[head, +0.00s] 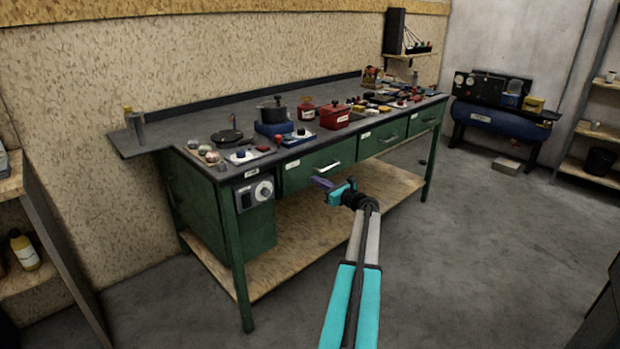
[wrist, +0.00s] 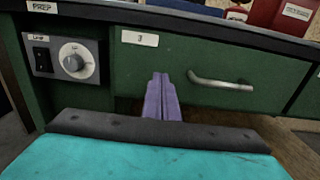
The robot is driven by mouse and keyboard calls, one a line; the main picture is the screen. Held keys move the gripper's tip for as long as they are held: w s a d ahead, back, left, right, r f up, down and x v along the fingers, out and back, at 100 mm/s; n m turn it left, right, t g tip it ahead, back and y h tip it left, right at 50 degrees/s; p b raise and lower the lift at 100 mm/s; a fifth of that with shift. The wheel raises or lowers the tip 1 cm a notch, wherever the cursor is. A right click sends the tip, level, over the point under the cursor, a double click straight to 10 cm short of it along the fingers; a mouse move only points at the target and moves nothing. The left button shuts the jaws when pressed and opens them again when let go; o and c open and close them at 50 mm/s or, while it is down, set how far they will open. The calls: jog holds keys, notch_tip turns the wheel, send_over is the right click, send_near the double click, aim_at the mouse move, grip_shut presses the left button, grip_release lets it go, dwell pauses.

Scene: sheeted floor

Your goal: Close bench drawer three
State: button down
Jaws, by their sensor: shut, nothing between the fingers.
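Bench drawer three (head: 303,172) has a green front under the bench top in the head view. In the wrist view, the drawer front (wrist: 215,67) carries a white label (wrist: 140,38) reading 3 and a curved metal handle (wrist: 221,82). The front looks about level with the bench, but I cannot tell whether a small gap stays. My gripper (head: 318,181) is shut and empty, in front of the drawer's lower part. Its purple fingers (wrist: 160,82) point at the front, left of the handle. I cannot tell whether they touch it.
A panel with a dial (wrist: 75,61) sits left of the drawer. Two more green drawers (head: 382,136) run along the bench to the right. The bench top (head: 190,128) holds pots, boxes and tools. A wooden lower shelf (head: 300,245) lies beneath.

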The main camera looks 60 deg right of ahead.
jog(key=v, duration=0.8)
jog(key=shift+a, duration=0.25)
jog(key=shift+w+f, duration=0.15)
